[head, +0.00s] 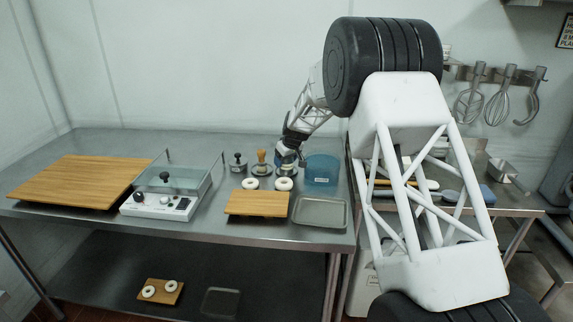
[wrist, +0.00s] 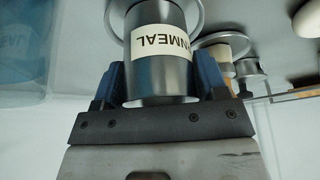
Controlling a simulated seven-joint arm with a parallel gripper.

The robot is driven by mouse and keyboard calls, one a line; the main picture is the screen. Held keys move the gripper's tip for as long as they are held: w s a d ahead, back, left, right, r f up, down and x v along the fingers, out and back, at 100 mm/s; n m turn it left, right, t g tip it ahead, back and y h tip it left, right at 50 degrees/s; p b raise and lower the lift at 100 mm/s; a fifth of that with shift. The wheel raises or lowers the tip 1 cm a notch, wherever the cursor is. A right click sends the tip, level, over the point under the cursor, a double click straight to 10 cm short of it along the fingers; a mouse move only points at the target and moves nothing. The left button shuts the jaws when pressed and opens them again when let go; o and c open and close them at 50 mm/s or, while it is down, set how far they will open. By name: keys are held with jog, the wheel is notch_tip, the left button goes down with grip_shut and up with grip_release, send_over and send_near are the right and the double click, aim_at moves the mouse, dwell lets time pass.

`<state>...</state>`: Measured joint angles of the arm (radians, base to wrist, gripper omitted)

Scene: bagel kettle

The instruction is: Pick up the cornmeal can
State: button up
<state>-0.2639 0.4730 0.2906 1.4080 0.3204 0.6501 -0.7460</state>
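The cornmeal can (wrist: 160,75) is a dark grey metal cylinder with a cream label, partly reading "NMEAL", in the wrist view. The blue fingers of my gripper (wrist: 160,84) stand on either side of it, close against its sides. Their inner faces are hidden by the can, so I cannot tell whether they press on it. In the head view my gripper (head: 287,152) reaches down over the can (head: 285,158) at the back of the steel table. A round metal rim (wrist: 199,18) shows around the can's far end.
To the left stand a wooden-handled tool (head: 262,157) and a dark-knobbed one (head: 238,160). A blue tub (head: 321,171) is close on the right. Two white rings lie in front, at a wooden board (head: 257,206). A grey tray (head: 320,224) and a glass-lidded machine (head: 158,206) are also on the table.

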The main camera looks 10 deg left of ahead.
jog(key=c, duration=0.6)
jog(key=shift+r, duration=0.15)
jog(key=shift+r, duration=1.45)
jog(key=shift+s+d+r, duration=0.1)
jog(key=shift+s+r, duration=0.1)
jog(key=shift+r, duration=0.05)
jog(key=s+d, duration=0.1)
jog(key=s, duration=0.4)
jog(key=s+d+r, duration=0.1)
jog(key=s+d, duration=0.1)
jog(key=s, duration=0.3)
jog(key=s+d, duration=0.1)
jog(key=s, duration=0.4)
jog(key=shift+d+r, duration=0.15)
jog(key=shift+d, duration=0.05)
jog(key=shift+a+r, duration=0.1)
